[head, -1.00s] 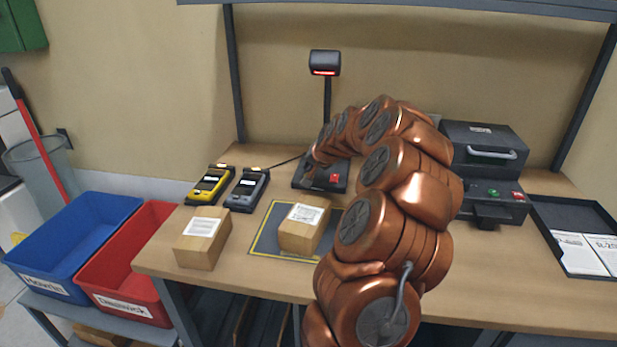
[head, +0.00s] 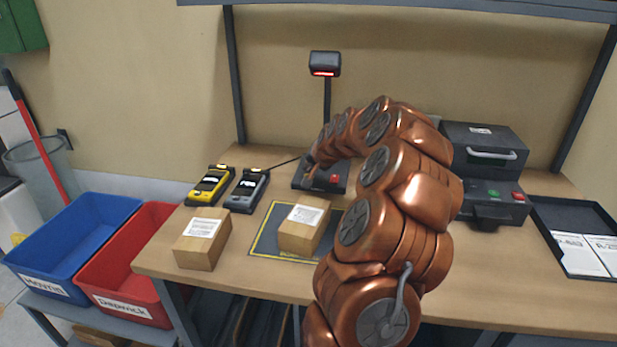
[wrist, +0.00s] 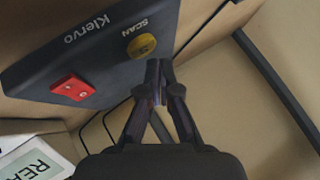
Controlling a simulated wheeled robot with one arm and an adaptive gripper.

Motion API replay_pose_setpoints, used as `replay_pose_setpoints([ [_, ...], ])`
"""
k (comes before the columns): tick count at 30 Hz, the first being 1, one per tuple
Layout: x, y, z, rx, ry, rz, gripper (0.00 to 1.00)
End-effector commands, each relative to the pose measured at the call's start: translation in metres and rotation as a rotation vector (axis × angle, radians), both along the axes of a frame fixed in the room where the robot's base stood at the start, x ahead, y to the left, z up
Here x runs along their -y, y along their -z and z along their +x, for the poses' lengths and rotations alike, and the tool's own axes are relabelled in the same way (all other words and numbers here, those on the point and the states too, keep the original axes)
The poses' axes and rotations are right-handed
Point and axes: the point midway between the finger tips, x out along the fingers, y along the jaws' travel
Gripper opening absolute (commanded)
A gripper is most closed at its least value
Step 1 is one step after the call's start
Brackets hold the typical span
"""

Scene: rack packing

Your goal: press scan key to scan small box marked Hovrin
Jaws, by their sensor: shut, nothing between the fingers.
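The scanner stands on the table, its head (head: 324,65) on a post with a red light showing. Its dark base carries the round yellow scan key (wrist: 141,45), marked SCAN, and a red switch (wrist: 73,88). My gripper (wrist: 158,78) is shut and empty, its fingertips close beside the scan key; I cannot tell whether they touch it. In the head view my arm partly hides the base (head: 300,183). A small cardboard box (head: 298,238) lies under the scanner on a yellow-edged mat (head: 265,243). Its label is too small to read.
Another box (head: 200,250) lies left of the mat. Yellow (head: 210,186) and grey (head: 247,190) handheld devices lie behind it. Blue (head: 70,240) and red (head: 125,270) bins stand left of the table. A dark machine (head: 484,165) and a tray (head: 545,215) are at right.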

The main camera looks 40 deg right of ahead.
Motion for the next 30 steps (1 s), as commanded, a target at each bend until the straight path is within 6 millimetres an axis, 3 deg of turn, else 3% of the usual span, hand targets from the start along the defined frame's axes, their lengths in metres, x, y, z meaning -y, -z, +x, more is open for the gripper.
replay_pose_setpoints([
  [30,0.0,0.01,0.0,0.0,0.0,0.0,0.0],
])
